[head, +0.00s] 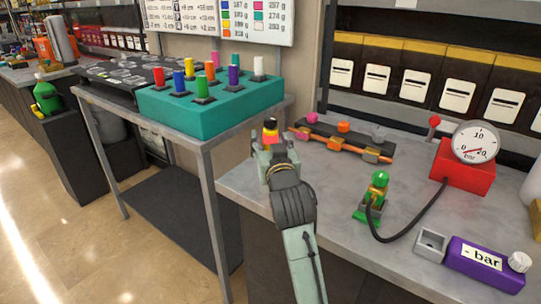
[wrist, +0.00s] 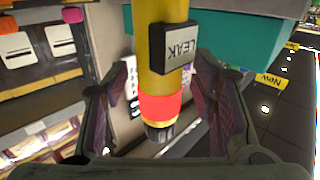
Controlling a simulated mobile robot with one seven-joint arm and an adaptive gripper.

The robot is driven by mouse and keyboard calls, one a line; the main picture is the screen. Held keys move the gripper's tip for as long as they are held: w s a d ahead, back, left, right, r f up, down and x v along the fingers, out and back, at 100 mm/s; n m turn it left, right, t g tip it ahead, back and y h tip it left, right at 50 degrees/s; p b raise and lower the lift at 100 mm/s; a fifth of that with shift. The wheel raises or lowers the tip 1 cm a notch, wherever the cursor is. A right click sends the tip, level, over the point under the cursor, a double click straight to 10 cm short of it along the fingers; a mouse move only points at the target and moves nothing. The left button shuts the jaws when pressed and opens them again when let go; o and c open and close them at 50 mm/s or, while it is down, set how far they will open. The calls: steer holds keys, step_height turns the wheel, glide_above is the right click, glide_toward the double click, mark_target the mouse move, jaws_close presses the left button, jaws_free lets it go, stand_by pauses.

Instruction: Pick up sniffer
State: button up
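The sniffer is a yellow rod with a red band, a dark end and a dark block marked LEAK. In the wrist view the sniffer (wrist: 160,80) runs from the top edge down between my fingers. My gripper (wrist: 165,105) is open around it, with a narrow gap on either side. In the head view the sniffer (head: 270,131) shows only as a small black, yellow and red part above my gripper (head: 272,150), at the left edge of the grey table. The rest is hidden by my gripper, so I cannot tell what supports it there.
A teal block (head: 200,115) with several coloured pegs stands on the left table. On the grey table (head: 330,190) are an orange-brown manifold (head: 345,146), a green fitting (head: 374,195) hosed to a red gauge unit (head: 463,160), and a purple "- bar" unit (head: 485,262).

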jaws_close()
stand_by(0.5)
steer(key=shift+r, duration=0.1)
